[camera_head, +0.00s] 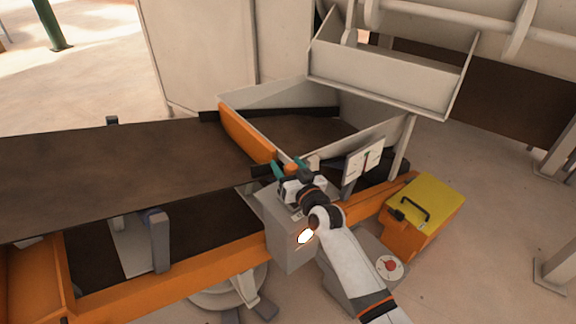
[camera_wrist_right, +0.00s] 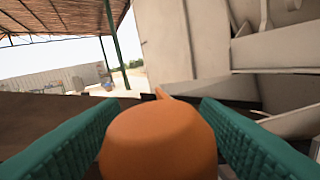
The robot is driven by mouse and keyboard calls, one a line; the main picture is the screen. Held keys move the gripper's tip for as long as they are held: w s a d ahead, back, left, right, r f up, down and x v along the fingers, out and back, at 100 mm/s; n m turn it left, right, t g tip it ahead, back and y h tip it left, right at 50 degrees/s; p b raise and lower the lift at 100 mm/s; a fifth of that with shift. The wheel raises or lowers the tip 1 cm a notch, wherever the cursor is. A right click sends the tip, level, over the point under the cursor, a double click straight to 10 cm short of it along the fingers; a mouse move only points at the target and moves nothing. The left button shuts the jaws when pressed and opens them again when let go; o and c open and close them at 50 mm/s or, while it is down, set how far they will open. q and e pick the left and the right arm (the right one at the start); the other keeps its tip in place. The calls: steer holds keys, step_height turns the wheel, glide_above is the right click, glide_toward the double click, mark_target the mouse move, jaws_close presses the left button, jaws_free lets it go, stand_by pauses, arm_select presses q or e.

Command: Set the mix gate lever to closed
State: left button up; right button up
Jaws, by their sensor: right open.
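The lever's rounded orange knob (camera_wrist_right: 158,140) fills the lower middle of the right wrist view, between the two teal fingers of my right gripper (camera_wrist_right: 158,135). The fingers stand on either side of it, and I cannot tell whether they touch it. In the head view my right gripper (camera_head: 290,166) is over the grey box (camera_head: 285,232) beside the belt, with a bit of the orange knob (camera_head: 291,168) showing between the fingertips. The lever's shaft is hidden by my gripper and wrist. An orange gate plate (camera_head: 246,134) stands slanted across the belt. My left gripper is out of view.
A dark conveyor belt (camera_head: 110,165) runs in from the left beside an orange frame rail (camera_head: 180,272). A white scale panel (camera_head: 364,160) stands just right of my gripper. A yellow-lidded orange box (camera_head: 440,198) and a red button (camera_head: 390,265) are farther right.

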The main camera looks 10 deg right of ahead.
steer(key=shift+w, duration=0.2)
steer(key=shift+c, duration=0.4)
jaws_close()
steer(key=shift+s+f+b, duration=0.15)
steer(key=shift+b, duration=0.2)
steer(key=s+t+b, duration=0.1)
steer(key=b, duration=0.2)
steer(key=s+d+t+b, duration=0.1)
steer(key=s+t+b, duration=0.1)
steer(key=b, duration=0.1)
steer(key=s+d+m+t+b, duration=0.1)
steer(key=s+b, duration=0.1)
steer(key=b, duration=0.1)
steer(key=shift+d+y, duration=0.2)
steer(key=shift+y, duration=0.2)
